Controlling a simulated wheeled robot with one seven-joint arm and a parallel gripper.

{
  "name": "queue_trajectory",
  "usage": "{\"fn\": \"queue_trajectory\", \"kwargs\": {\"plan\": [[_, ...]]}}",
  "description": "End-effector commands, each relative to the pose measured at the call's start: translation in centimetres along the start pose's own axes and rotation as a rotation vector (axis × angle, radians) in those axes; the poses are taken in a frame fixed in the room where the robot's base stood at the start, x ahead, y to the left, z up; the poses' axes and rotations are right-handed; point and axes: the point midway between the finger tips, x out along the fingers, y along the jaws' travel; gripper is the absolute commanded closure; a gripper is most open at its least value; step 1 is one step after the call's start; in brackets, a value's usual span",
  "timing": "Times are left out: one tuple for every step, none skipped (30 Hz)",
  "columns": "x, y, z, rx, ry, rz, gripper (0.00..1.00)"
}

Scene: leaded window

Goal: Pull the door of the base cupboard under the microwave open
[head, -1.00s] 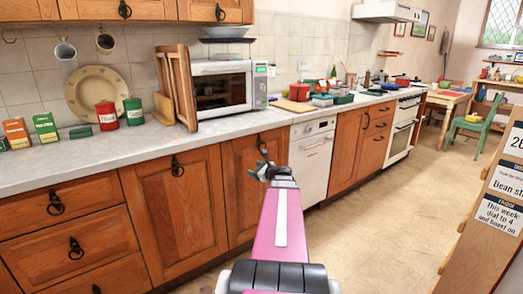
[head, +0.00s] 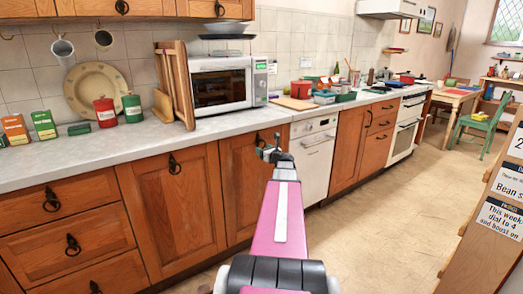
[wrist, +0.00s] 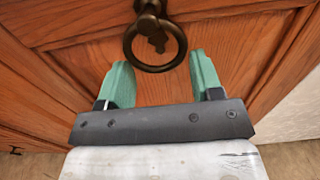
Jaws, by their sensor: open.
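The wooden base cupboard door (head: 243,195) under the right part of the microwave (head: 221,86) looks shut. Its dark ring handle (head: 259,139) is near the top of the door, partly hidden behind my gripper (head: 268,150). In the wrist view, the ring handle (wrist: 129,45) hangs from its boss on the door. My gripper's green fingers (wrist: 162,68) are open, one on each side of the ring's lower part. The fingers look close to the door face; whether they touch the ring or door I cannot tell.
Another cupboard door (head: 172,210) with a ring handle is to the left, and drawers (head: 62,235) are beyond it. A white dishwasher-like appliance (head: 316,165) stands to the right. The worktop (head: 90,160) overhangs above. Floor (head: 370,220) is clear at right; a notice board (head: 490,210) stands nearer.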

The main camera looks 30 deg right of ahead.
Motion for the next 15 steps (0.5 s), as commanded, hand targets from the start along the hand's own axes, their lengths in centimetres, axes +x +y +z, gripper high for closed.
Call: {"fn": "queue_trajectory", "kwargs": {"plan": [[0.8,-0.1,0.0,0.000,0.000,0.001,0.40],[1.0,-0.1,0.0,0.000,0.000,0.001,0.40],[1.3,0.0,0.0,0.000,0.000,0.000,0.40],[1.5,0.0,0.0,0.000,0.000,0.000,0.40],[1.6,0.0,0.0,0.000,0.000,0.000,0.40],[1.7,0.0,0.0,0.000,0.000,0.000,0.40],[1.8,0.0,0.0,-0.001,0.000,0.000,0.40],[1.8,0.0,0.0,0.000,0.000,0.000,0.40],[1.9,0.0,0.0,-0.001,0.000,0.000,0.40],[1.9,0.0,0.0,0.000,0.000,0.000,0.40],[1.9,0.0,0.0,0.000,0.000,0.000,0.40],[1.9,0.0,0.0,-0.001,0.000,0.000,0.40],[1.9,0.0,0.0,0.000,0.000,0.000,0.40],[1.8,0.0,0.0,0.000,0.000,0.000,0.40],[1.8,0.0,0.0,0.000,0.000,0.000,0.40]]}}
